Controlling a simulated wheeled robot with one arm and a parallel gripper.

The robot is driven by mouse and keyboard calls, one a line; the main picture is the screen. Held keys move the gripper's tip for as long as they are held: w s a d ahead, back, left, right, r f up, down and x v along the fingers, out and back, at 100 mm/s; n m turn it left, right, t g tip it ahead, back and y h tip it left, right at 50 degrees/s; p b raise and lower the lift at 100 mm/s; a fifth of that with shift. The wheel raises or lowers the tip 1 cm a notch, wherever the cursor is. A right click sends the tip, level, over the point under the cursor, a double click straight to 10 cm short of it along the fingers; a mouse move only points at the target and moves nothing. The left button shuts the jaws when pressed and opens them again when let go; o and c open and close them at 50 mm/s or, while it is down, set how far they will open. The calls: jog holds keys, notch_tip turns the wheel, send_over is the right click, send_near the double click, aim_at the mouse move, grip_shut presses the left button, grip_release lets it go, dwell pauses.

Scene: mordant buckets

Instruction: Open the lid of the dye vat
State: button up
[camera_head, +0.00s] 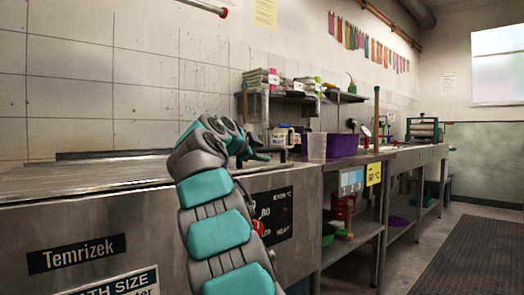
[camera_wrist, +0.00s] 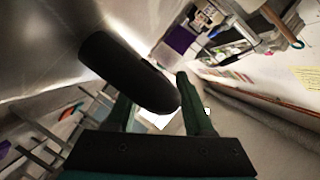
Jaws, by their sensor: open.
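The dye vat (camera_head: 100,232) is a steel box at the left of the head view, with a "Temrizek" label on its front. Its flat steel lid (camera_head: 95,178) lies closed on top. My gripper (camera_head: 258,152) is at the right end of the lid, partly hidden by my own wrist. In the wrist view my gripper (camera_wrist: 152,86) is open. A thick black bar (camera_wrist: 130,72), seemingly the lid handle, runs between or just before the fingers beside a steel surface. I cannot tell whether the fingers touch it.
A control panel (camera_head: 271,213) is on the vat's front right. A steel bench (camera_head: 345,161) continues to the right, with a clear container (camera_head: 314,148) and a purple bin (camera_head: 342,146) close to my gripper. A shelf (camera_head: 300,95) hangs above. Floor at the right is free, with a dark mat (camera_head: 465,255).

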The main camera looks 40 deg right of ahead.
jog(key=shift+w+d, duration=0.15)
jog(key=shift+d, duration=0.25)
jog(key=shift+f, duration=0.1)
grip_shut()
dwell(1.1)
